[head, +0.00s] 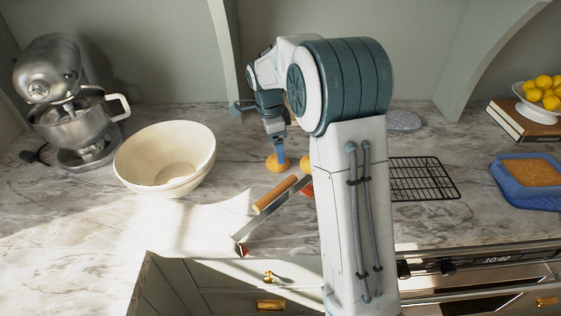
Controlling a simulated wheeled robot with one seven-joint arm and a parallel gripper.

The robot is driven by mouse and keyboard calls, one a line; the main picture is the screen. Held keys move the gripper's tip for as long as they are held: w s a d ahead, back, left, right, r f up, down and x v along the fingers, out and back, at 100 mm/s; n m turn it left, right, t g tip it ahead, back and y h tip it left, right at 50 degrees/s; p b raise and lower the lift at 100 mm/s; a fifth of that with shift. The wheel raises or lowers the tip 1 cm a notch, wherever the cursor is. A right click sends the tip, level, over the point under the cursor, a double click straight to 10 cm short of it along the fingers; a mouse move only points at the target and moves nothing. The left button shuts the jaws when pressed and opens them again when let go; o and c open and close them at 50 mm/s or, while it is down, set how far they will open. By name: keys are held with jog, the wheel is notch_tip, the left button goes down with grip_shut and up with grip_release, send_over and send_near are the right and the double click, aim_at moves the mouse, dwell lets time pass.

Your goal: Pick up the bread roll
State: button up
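A small golden-brown bread roll (274,165) sits on the marble counter, to the right of the cream bowl. My gripper (281,157) points down at it, and its blue fingertip overlaps the roll in the head view. Only one finger shows clearly, so I cannot tell whether the gripper is open or shut, or whether it touches the roll. Another golden-brown piece (304,163) shows just to the right, partly hidden behind my arm.
A cream bowl (133,172) and a stand mixer (75,135) stand to the left. A wooden-handled tool (274,194) lies near the front edge. A black wire rack (425,178), a blue loaf pan (505,180) and a bowl of lemons (528,108) are to the right.

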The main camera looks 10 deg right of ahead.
aim_at(272, 164)
jog(key=shift+s+f+p, duration=0.15)
jog(key=shift+f+p, duration=0.4)
jog(key=shift+f, duration=2.35)
jog(key=c, duration=0.9)
